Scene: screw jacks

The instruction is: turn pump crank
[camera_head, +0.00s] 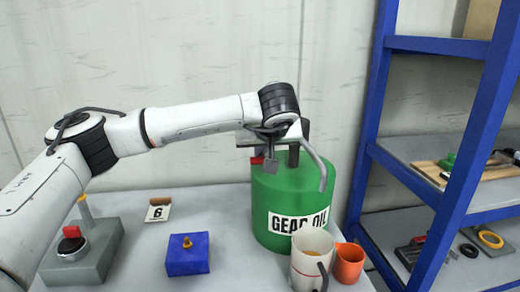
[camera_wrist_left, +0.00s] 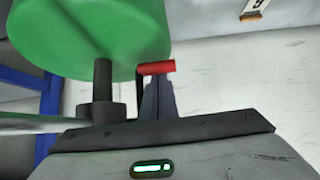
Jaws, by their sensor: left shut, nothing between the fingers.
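A green drum (camera_head: 272,205) labelled GEAR OIL stands on the table at right of centre. On its top are a dark pump post (camera_head: 294,156) and a bent grey spout (camera_head: 319,160). The crank's red handle (camera_head: 257,161) shows at the left of the pump. My left gripper (camera_head: 271,166) is shut and empty, pointing down close beside the red handle. In the left wrist view the red handle (camera_wrist_left: 156,68) lies at the tips of the shut fingers (camera_wrist_left: 158,98); I cannot tell whether they touch. The wrist partly hides the pump head. My right gripper is not in view.
A white mug (camera_head: 307,262) and an orange cup (camera_head: 349,263) stand before the drum. A blue block (camera_head: 188,257), a grey box with a red knob (camera_head: 82,255) and a card marked 6 (camera_head: 158,211) are to the left. A blue shelf rack (camera_head: 460,165) stands right.

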